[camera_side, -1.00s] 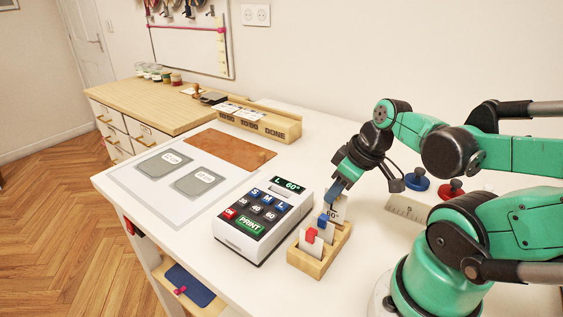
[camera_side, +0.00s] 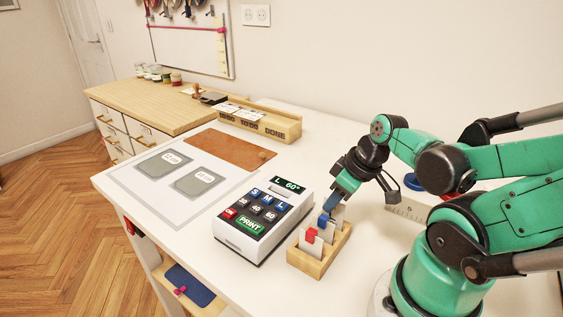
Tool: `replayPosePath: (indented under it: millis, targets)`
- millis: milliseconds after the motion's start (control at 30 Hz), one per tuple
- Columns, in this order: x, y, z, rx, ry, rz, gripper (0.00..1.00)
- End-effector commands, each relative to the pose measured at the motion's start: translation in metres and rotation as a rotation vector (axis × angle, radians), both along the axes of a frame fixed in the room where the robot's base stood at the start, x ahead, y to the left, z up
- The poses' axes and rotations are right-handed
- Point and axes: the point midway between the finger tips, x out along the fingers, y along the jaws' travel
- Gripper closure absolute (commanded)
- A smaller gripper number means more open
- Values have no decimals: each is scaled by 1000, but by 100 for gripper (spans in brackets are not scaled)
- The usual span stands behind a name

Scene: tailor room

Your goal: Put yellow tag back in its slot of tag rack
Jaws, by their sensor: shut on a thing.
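The wooden tag rack (camera_side: 315,265) stands on the white table, right of the label printer. A white tag with a red top (camera_side: 311,236) stands in its front slot, and a tag with a blue top (camera_side: 323,220) stands behind it. My gripper (camera_side: 331,205) points down at the rear of the rack, shut on a white tag (camera_side: 340,213), which I take to be the yellow tag. Its coloured top is hidden by the fingers. The tag's lower part is down at the rear of the rack; I cannot tell whether it is fully seated.
The label printer (camera_side: 250,232) stands close to the rack's left. A ruler-like block (camera_side: 406,210) lies right of the rack, with a blue knobbed object (camera_side: 413,183) behind it. A wooden tray (camera_side: 262,127) and brown mat (camera_side: 230,150) are farther back.

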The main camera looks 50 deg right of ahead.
Motion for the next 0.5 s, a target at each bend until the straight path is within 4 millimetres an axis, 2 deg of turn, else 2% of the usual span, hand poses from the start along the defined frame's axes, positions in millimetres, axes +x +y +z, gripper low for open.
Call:
replayPosePath:
  millis: [500]
  targets:
    - [-1, 1, -11, 0, 0, 0, 100]
